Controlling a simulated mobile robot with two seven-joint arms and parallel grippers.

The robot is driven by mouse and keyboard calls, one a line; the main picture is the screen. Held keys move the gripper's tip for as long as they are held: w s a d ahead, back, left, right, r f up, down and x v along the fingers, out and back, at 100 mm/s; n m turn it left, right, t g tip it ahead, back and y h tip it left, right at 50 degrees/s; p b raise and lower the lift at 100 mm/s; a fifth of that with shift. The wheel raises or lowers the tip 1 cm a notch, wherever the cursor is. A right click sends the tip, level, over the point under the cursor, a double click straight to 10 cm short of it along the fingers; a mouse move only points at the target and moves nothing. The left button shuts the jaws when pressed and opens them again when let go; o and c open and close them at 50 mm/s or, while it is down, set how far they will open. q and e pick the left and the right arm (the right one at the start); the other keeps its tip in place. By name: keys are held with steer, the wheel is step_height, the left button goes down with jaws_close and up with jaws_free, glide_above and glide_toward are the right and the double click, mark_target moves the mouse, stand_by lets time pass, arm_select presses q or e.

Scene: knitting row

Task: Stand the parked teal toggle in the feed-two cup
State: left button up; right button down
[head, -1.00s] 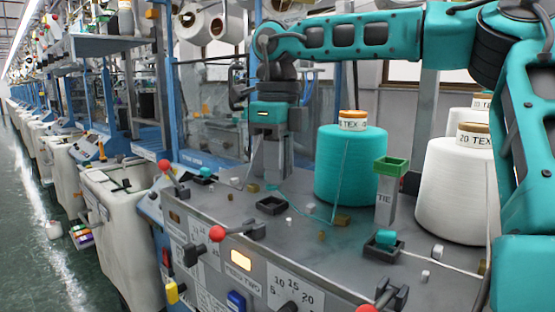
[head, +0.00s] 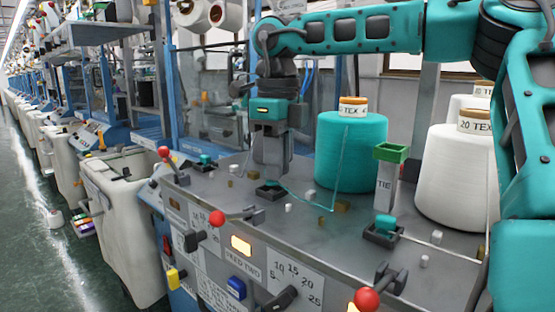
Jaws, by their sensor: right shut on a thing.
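My right gripper (head: 269,176) points straight down at the middle dark square cup (head: 268,192), behind the "FEED TWO" label (head: 242,262). Its fingers are shut on the teal toggle, which is mostly hidden between the fingertips. A teal yarn runs from the fingertips to the right, towards the teal cone (head: 350,155). The fingertips are at the cup's mouth; I cannot tell whether the toggle touches the cup's floor. The right cup (head: 384,235) and the left cup (head: 204,165) each hold a teal toggle. My left gripper is not in view.
White cones (head: 460,185) stand at the right. A grey "TIE" post with a green top (head: 390,153) stands beside the teal cone. Red-knobbed levers (head: 217,218) line the front edge. Small loose bits lie on the grey deck (head: 310,245).

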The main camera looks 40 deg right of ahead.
steer(key=shift+f+b, duration=0.5)
steer(key=shift+f, duration=0.4)
steer(key=c, duration=1)
jaws_free()
steer(key=shift+c, duration=0.2)
steer(key=shift+r, duration=0.1)
step_height(320, 180, up, 13)
steer(key=p, duration=0.1)
steer(key=shift+f, duration=0.2)
